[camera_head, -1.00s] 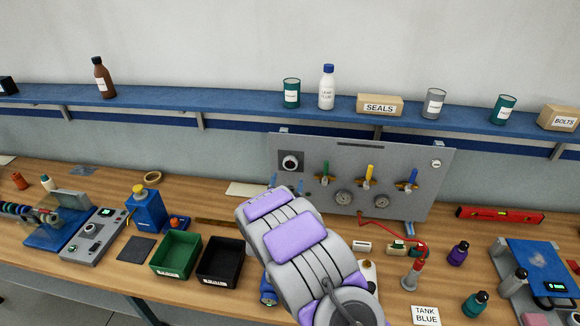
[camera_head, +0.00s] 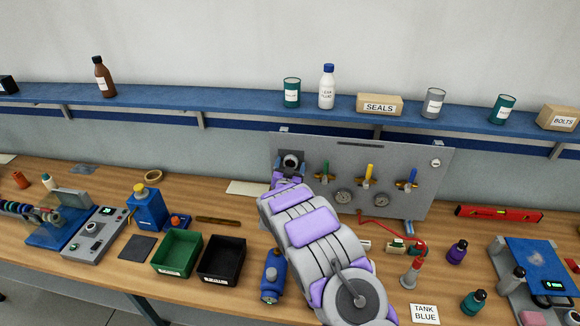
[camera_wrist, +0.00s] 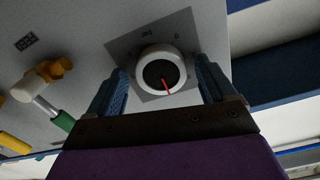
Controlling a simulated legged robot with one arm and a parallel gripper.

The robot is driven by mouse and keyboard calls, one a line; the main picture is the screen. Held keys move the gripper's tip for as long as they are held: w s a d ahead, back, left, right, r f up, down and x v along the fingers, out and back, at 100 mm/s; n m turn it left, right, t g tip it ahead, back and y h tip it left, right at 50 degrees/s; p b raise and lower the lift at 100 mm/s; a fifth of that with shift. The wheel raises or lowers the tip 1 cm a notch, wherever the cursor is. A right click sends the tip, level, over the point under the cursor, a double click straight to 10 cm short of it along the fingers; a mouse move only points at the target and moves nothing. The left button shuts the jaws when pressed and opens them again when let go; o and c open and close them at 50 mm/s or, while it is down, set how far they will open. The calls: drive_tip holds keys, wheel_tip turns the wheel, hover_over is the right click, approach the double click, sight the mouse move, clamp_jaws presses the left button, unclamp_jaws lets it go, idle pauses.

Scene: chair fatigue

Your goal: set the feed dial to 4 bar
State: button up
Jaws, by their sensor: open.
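The feed dial (camera_head: 291,160) is a round knob on a dark square plate at the upper left of the grey panel (camera_head: 350,160). In the wrist view the dial (camera_wrist: 161,70) has a white rim, a dark face and a red pointer aimed toward the bottom of the picture, slightly right. The scale marks are too small to read. My gripper (camera_head: 290,170) is at the panel in front of the dial. In the wrist view my gripper (camera_wrist: 161,76) is open, with one blue finger on each side of the dial and visible gaps to its rim.
Green, yellow and blue valve handles (camera_head: 369,174) and two gauges (camera_head: 343,198) sit right of the dial on the panel. The shelf (camera_head: 220,97) runs above.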

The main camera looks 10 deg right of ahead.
drive_tip(key=shift+a, duration=0.1)
drive_tip(key=shift+c, duration=0.4)
drive_tip(key=c, duration=0.3)
drive_tip(key=shift+r, duration=0.1)
drive_tip(key=c, duration=0.7)
drive_tip(key=shift+m+b, duration=0.4)
drive_tip(key=shift+b, duration=0.2)
drive_tip(key=m+b, duration=0.3)
drive_tip(key=b, duration=0.1)
drive_tip(key=shift+m+b, duration=0.35)
drive_tip(key=shift+m, duration=0.05)
drive_tip(key=m+b, duration=0.2)
drive_tip(key=b, duration=0.1)
drive_tip(key=shift+m+b, duration=1.1)
drive_tip(key=shift+b, duration=0.2)
